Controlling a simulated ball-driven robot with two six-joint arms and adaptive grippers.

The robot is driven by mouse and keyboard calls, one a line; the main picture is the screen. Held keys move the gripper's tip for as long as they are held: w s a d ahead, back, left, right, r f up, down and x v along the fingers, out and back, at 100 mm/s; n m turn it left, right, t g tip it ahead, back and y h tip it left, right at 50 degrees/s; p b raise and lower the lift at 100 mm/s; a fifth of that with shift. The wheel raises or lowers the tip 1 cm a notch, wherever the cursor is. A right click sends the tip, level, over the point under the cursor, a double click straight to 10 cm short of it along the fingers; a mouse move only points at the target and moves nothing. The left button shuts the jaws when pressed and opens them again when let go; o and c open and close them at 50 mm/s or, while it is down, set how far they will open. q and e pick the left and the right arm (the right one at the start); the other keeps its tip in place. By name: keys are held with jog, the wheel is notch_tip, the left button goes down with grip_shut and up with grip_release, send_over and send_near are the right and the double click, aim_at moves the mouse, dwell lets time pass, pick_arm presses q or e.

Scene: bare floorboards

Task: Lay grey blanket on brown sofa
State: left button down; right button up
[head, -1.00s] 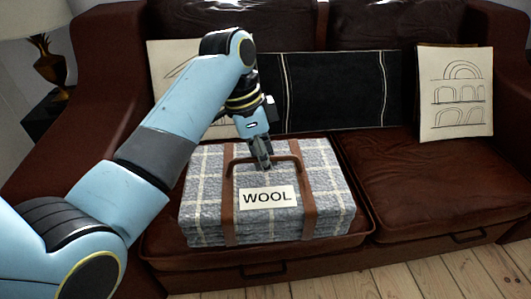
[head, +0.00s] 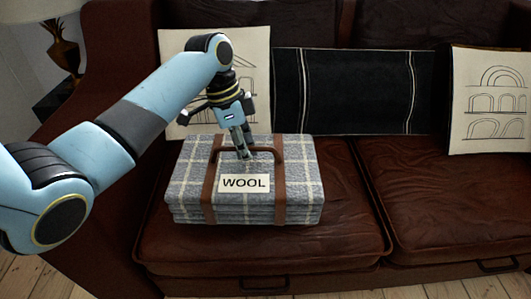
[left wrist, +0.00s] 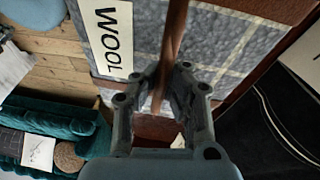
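The grey blanket (head: 190,180) is a folded plaid stack with brown straps, a carrying handle and a WOOL label. It is level over the left seat of the brown sofa (head: 290,240), behind the seat's front edge. I cannot tell whether its underside touches the seat. My left gripper (head: 246,153) points down at the handle. In the left wrist view the handle (left wrist: 172,45) passes between the fingers of the left gripper (left wrist: 162,80), which look closed around it. The blanket (left wrist: 147,32) fills much of that view. My right gripper is not in view.
A cream cushion (head: 260,70) stands behind the blanket, a long black cushion (head: 350,90) in the middle, and another cream cushion (head: 490,100) at the right. The right seat (head: 450,200) is clear. A lamp (head: 62,45) stands at the far left. A teal sofa (left wrist: 50,120) shows in the left wrist view.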

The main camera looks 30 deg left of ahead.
aim_at(238, 160)
pick_arm(q)
jog(key=shift+w+a+f, duration=0.1)
jog(key=shift+a+f, duration=0.15)
jog(key=shift+a, duration=0.25)
jog(key=shift+w+a+f, duration=0.1)
jog(key=shift+a+f, duration=0.15)
jog(key=shift+a, duration=0.2)
notch_tip(238, 160, down, 4)
jog(key=shift+s+r+b, duration=0.1)
jog(key=shift+s+b, duration=0.05)
jog(key=shift+b, duration=1)
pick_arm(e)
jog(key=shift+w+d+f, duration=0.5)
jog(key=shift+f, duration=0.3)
pick_arm(q)
jog(key=c, duration=1.9)
grip_release()
jog(key=shift+f, duration=0.3)
jog(key=shift+c, duration=0.2)
jog(key=o, duration=0.5)
jog(key=shift+c, duration=0.2)
